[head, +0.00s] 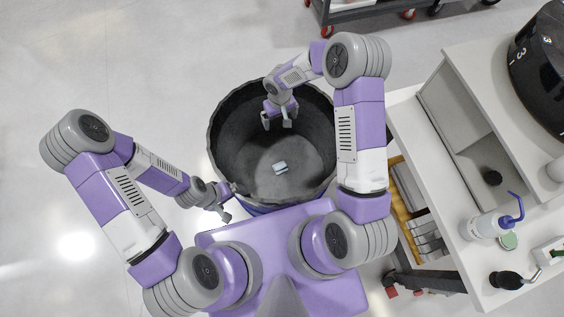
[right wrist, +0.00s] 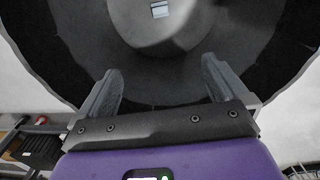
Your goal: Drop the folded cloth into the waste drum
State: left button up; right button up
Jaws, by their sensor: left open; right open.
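The waste drum (head: 310,176) is a large dark open drum in front of me, seen from above in the head view. The folded cloth (head: 280,168) is a small pale blue piece lying inside on the drum's floor. It also shows in the right wrist view (right wrist: 160,9) at the top. My right gripper (head: 279,123) is open and empty over the far part of the drum's opening, apart from the cloth. Its two fingers also show in the right wrist view (right wrist: 160,88). My left gripper (head: 228,214) is open and empty outside the drum, by its near left side.
A white bench (head: 470,262) on the right holds a wash bottle (head: 488,226), a green-lidded jar (head: 509,241) and a black drum-like device (head: 540,65). A dark cart (head: 355,12) with red casters stands at the top. The floor on the left is clear.

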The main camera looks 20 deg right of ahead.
notch_tip(320, 180, up, 8)
jog(key=shift+f, duration=0.2)
jog(key=shift+r, duration=0.1)
dwell(0.5)
